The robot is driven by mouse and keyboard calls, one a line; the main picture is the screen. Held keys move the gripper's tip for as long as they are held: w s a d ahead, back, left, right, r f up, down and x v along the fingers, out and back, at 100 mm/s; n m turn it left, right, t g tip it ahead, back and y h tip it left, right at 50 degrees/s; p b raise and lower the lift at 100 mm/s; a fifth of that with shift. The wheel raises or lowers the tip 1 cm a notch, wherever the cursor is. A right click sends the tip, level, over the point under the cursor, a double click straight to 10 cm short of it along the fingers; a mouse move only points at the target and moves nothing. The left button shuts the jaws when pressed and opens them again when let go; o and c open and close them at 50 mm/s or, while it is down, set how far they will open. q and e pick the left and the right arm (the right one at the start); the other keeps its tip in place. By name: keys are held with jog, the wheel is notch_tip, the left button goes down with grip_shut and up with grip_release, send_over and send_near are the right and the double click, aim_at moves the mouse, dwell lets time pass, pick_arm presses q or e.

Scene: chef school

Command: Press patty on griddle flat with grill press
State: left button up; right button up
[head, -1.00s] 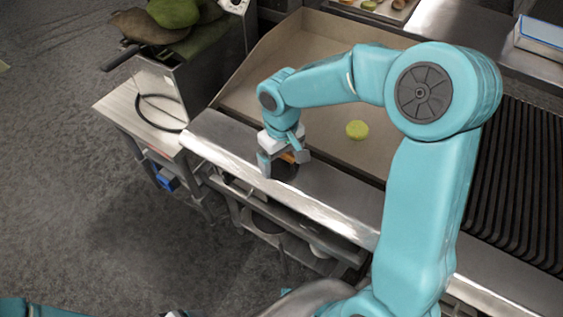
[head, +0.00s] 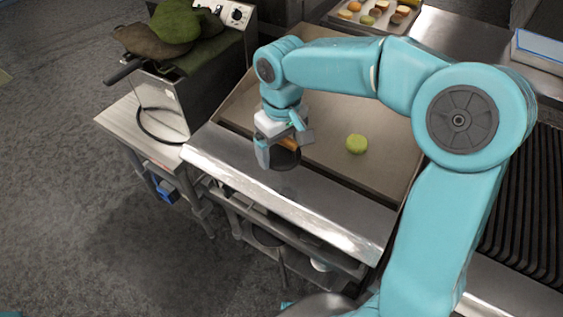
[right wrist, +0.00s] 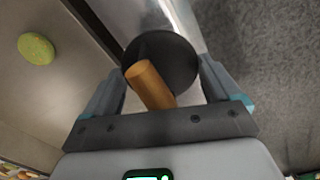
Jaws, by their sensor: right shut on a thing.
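A round yellow-green patty (head: 357,144) lies on the flat brown griddle (head: 335,110), right of my right gripper in the head view. It also shows at the upper left of the right wrist view (right wrist: 36,48). My right gripper (head: 281,148) is shut on the grill press, a round dark plate (head: 286,158) with an orange-brown wooden handle (right wrist: 150,85). The press is held above the griddle's steel front ledge, apart from the patty. My left gripper is not in view.
A steel fryer (head: 165,100) with green and brown mitts (head: 175,25) on top stands left of the griddle. A tray of food pieces (head: 375,14) is behind. A ribbed grill (head: 525,215) lies to the right. The griddle around the patty is clear.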

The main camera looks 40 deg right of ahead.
notch_tip(320, 180, up, 10)
jog(key=shift+r+p, duration=0.1)
jog(key=shift+p, duration=0.35)
jog(key=shift+w+r, duration=0.25)
jog(key=shift+w, duration=0.3)
jog(key=w, duration=0.3)
jog(key=m+p, duration=0.8)
jog(key=p, duration=0.1)
send_near(357, 142)
jog(key=shift+w+d+f, duration=0.1)
jog(key=shift+w+f, duration=0.15)
jog(key=shift+w, duration=0.05)
jog(key=shift+s+d+f, duration=0.15)
jog(key=shift+d+f, duration=0.05)
jog(key=shift+f, duration=0.15)
notch_tip(357, 142, down, 2)
jog(key=shift+b, duration=0.95)
jog(key=shift+f+b, duration=0.9)
jog(key=shift+f, duration=0.55)
jog(key=shift+f, duration=0.25)
jog(key=shift+s+a+f+b, duration=0.15)
jog(key=shift+a+f+b, duration=0.1)
jog(key=shift+f+b, duration=0.1)
